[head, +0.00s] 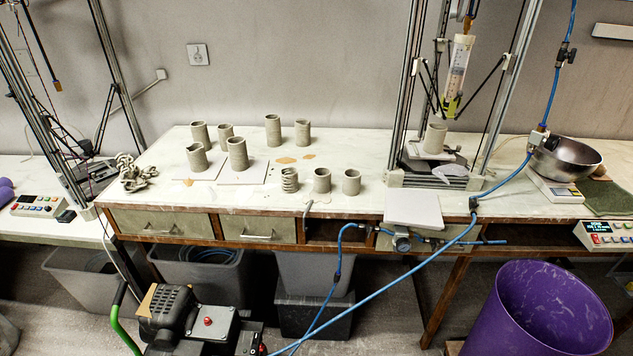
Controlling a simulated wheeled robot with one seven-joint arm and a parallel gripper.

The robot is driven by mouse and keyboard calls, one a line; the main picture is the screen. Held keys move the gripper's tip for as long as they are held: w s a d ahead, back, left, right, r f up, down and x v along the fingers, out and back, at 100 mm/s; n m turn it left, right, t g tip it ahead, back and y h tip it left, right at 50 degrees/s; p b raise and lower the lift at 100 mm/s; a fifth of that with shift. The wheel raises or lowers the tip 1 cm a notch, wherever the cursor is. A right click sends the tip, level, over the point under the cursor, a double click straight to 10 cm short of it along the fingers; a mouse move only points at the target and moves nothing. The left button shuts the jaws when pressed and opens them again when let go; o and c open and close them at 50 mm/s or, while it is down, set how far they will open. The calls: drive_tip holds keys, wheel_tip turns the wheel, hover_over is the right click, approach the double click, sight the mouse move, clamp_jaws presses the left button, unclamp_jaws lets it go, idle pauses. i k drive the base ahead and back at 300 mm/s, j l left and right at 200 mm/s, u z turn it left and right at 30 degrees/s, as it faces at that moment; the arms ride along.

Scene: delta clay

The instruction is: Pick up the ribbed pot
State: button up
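The ribbed pot (290,180) appears to be the small grey clay cylinder near the front edge of the white-topped table (260,203), with strong horizontal ridges around its side. It stands upright at the left end of a front row, beside two smoother short pots, the nearer one (322,181) and the farther one (352,182). A gap separates it from its neighbour. My gripper does not show in the head view.
Taller clay pots (237,154) stand behind, some on white tiles. A coiled clay heap (137,173) lies left. A printer frame (408,90) rises right. A blue hose (400,308) crosses the front, with a compressor (190,320) and purple bin (540,310) on the floor.

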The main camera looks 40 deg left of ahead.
sight(291, 187)
drive_tip(key=j+u, duration=0.1)
drive_tip(key=u, duration=0.35)
drive_tip(key=i+u, duration=0.15)
drive_tip(key=u, duration=0.25)
drive_tip(key=i+u, duration=0.1)
drive_tip(key=u, duration=0.35)
drive_tip(key=i+u, duration=0.1)
drive_tip(key=u, duration=0.3)
drive_tip(key=i+l+u, duration=0.3)
drive_tip(key=l, duration=0.35)
drive_tip(key=i+l+u, duration=0.15)
drive_tip(key=l, duration=0.25)
drive_tip(key=i+l+u, duration=0.2)
drive_tip(key=i+l, duration=0.1)
drive_tip(key=l, duration=0.05)
